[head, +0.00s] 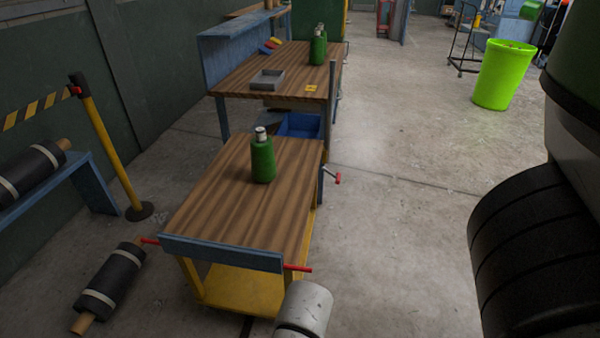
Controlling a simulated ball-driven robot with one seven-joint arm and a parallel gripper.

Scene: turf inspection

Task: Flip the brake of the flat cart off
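The flat cart appears to be the low wooden-topped table (215,200) in the middle of the head view, with a yellow lower shelf (240,290) and a blue-grey bar (220,253) across its near end. Red rods stick out at the bar's left end (150,240) and right end (298,268). A red lever with a pale tip (334,178) sticks out at the far right corner. I cannot tell which red part is the brake or how it is set. A green bottle (262,160) stands on the top. My gripper is not in view.
A workbench (235,80) with a grey tray (266,79) and green bottles (318,46) stands behind the cart. A dark roll (108,283) lies on the floor at left, near a yellow post (108,150). Floor right of the cart is open, up to a lime bin (503,75).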

